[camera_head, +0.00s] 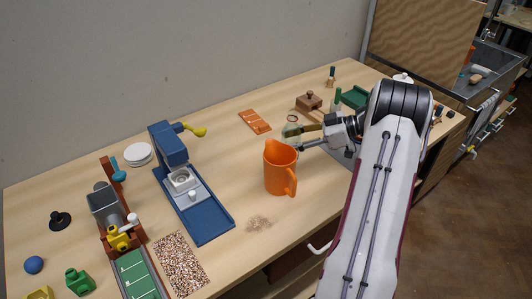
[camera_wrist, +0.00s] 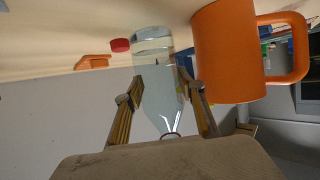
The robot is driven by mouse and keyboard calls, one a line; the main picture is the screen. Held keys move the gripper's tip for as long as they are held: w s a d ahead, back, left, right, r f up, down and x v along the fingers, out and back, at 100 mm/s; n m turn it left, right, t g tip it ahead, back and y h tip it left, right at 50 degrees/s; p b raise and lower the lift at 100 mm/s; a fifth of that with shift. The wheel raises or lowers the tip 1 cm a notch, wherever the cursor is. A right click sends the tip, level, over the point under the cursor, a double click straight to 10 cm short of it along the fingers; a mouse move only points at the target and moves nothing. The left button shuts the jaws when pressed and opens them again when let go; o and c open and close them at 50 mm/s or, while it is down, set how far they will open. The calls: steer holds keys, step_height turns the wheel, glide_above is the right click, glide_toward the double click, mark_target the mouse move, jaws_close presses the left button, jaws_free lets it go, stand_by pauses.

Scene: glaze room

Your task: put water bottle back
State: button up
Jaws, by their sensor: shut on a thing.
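The clear water bottle (camera_head: 291,130) is near the middle of the table, just behind the orange jug in the head view. In the wrist view, which is upside down, the bottle (camera_wrist: 158,75) stands between my two fingers, its narrow neck on the side nearer the wrist. My gripper (camera_head: 298,140) is shut on it; it also shows in the wrist view (camera_wrist: 166,85). I cannot tell whether the bottle's base touches the table. A red cap (camera_wrist: 120,45) shows beside the base in the wrist view. The jug hides the bottle's lower part in the head view.
The orange jug (camera_head: 280,168) stands close in front of the bottle. An orange tray (camera_head: 254,121) lies behind left, and a blue press (camera_head: 188,180) stands left. A wooden box (camera_head: 308,103) and green items (camera_head: 353,98) are behind right.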

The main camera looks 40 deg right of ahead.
steer(key=w+a+r, duration=0.8)
steer(key=w+a, duration=0.1)
steer(key=w, duration=0.2)
steer(key=shift+w+r, duration=0.35)
steer(key=shift+w, duration=0.05)
steer(key=shift+a+f, duration=0.1)
step_height(320, 180, down, 6)
steer(key=shift+f, duration=0.1)
stand_by(0.3)
steer(key=shift+f, duration=1.85)
steer(key=shift+f, duration=0.1)
steer(key=o, duration=1.3)
steer(key=shift+s, duration=0.1)
